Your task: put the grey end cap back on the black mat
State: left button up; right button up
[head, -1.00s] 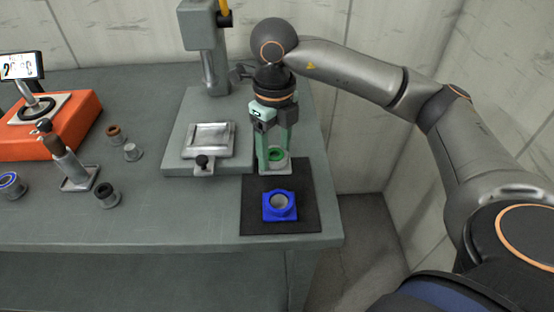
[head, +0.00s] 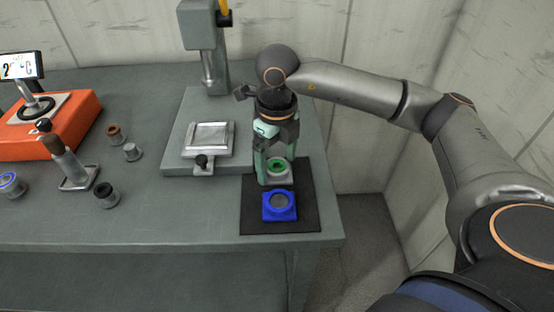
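The grey end cap (head: 278,176) has a square base and a round collar with a green ring. It is between the fingers of my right gripper (head: 277,165), which is shut on it. The black mat (head: 254,216) lies at the right end of the bench. The cap is over the far part of the mat, behind a blue square end cap (head: 280,206) that sits on it. I cannot tell whether the grey cap touches the mat. My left gripper is not in view.
A grey press (head: 205,60) with a vise (head: 208,140) on its base stands left of the mat. An orange heater (head: 60,130), a hand tool on a stand (head: 70,165) and several small rings and bushings, one dark (head: 107,195), are further left. The bench's right edge is close to the mat.

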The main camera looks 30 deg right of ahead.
jog(key=shift+r, duration=0.1)
jog(key=shift+r, duration=0.3)
notch_tip(320, 180, up, 12)
jog(key=p, duration=0.1)
jog(key=shift+f+p, duration=0.25)
jog(key=shift+p, duration=0.05)
